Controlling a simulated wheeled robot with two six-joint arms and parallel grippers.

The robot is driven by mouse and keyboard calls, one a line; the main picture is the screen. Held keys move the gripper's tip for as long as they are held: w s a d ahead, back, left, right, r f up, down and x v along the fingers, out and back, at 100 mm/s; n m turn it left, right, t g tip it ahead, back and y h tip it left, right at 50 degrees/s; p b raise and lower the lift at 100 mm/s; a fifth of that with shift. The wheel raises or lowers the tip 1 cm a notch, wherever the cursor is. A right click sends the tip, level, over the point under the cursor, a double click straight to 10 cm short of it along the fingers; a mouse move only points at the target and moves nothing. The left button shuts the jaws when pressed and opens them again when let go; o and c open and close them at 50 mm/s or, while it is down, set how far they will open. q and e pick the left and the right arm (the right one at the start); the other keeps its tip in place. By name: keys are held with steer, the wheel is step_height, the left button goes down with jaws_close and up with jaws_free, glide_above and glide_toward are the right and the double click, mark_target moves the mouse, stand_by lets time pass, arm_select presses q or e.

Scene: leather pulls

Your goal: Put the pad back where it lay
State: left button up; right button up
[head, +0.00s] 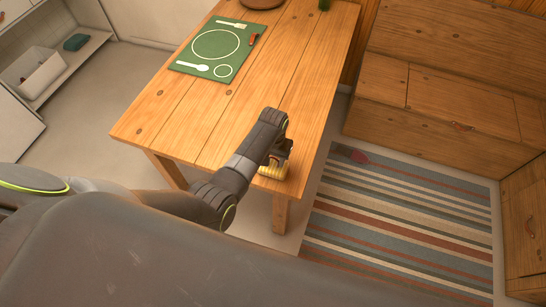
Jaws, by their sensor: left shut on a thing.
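My left gripper (276,161) is over the front right corner of the wooden table. It is shut on a small yellow ribbed thing, which looks like the pad (271,172). The pad shows below the jaws at the table's front edge. My arm and gripper hide part of it, and I cannot tell whether it touches the tabletop. My right gripper is not in view.
The wooden table (205,117) has a green placemat (190,55) with printed cutlery at its far end. A wooden bench (440,105) stands right. A shelf with a white bin (42,78) is left. The middle tabletop is clear.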

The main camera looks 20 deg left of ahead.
arm_select(q)
steer(key=o, duration=0.8)
steer(key=shift+f, duration=0.1)
steer(key=shift+o, duration=0.8)
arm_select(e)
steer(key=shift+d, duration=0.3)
arm_select(q)
steer(key=shift+r, duration=0.25)
step_height(320, 180, up, 12)
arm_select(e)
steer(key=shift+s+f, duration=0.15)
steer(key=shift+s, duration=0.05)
arm_select(q)
steer(key=shift+f, duration=0.1)
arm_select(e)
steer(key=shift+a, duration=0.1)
